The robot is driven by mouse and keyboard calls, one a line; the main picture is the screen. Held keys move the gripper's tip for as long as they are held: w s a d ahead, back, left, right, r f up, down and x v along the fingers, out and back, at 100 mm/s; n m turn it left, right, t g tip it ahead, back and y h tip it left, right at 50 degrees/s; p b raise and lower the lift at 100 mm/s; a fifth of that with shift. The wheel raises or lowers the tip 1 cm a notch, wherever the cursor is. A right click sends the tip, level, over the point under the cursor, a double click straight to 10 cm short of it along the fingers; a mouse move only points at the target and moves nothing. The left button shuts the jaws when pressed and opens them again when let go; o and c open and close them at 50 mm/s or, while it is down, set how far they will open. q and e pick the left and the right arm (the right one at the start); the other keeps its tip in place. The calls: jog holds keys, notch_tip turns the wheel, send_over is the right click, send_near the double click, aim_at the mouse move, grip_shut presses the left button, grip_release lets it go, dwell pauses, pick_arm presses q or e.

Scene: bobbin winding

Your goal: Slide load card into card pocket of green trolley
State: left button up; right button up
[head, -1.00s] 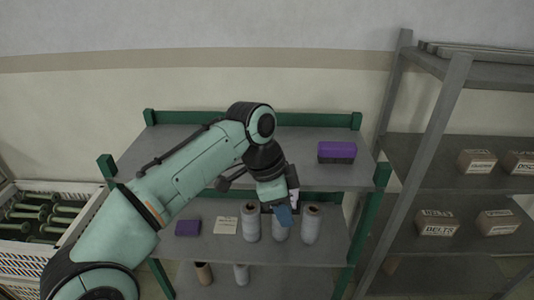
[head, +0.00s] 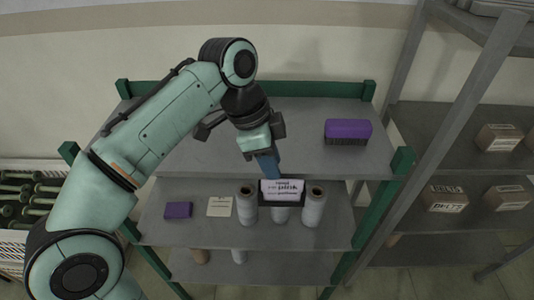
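The green trolley (head: 403,160) has green posts and grey shelves. The white load card (head: 283,185), printed with dark text, stands at the front of the trolley by the upper shelf's edge. The dark card pocket (head: 265,200) shows around the card's sides and lower edge; how deep the card sits is unclear. My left gripper (head: 268,166) comes down from above, its blue fingertips at the card's upper left edge. I cannot tell whether the fingers still grip the card or only stand next to it. My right gripper is not in view.
A purple-topped block (head: 347,131) sits on the upper shelf. Below are a purple box (head: 178,210), a paper note (head: 220,206) and grey bobbins (head: 314,206). A grey rack (head: 460,110) with labelled boxes stands right. A white crate (head: 15,240) is at left.

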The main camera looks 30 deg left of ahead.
aim_at(278, 181)
pick_arm(q)
jog(key=b+x, duration=0.1)
jog(key=x, duration=0.2)
jog(key=shift+f, duration=0.35)
jog(key=shift+b+x, duration=0.65)
jog(key=shift+x, duration=0.35)
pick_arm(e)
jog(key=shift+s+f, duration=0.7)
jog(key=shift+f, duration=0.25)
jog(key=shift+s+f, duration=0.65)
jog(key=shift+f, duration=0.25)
pick_arm(q)
jog(key=shift+w+r, duration=0.1)
jog(key=shift+w, duration=0.05)
grip_shut()
jog(key=shift+r+p, duration=0.45)
jog(key=shift+r, duration=0.15)
notch_tip(278, 181, up, 6)
jog(key=p, duration=0.4)
jog(key=shift+f, duration=0.1)
jog(key=shift+w+r, duration=0.1)
jog(key=shift+r, duration=0.25)
jog(key=shift+f, duration=0.15)
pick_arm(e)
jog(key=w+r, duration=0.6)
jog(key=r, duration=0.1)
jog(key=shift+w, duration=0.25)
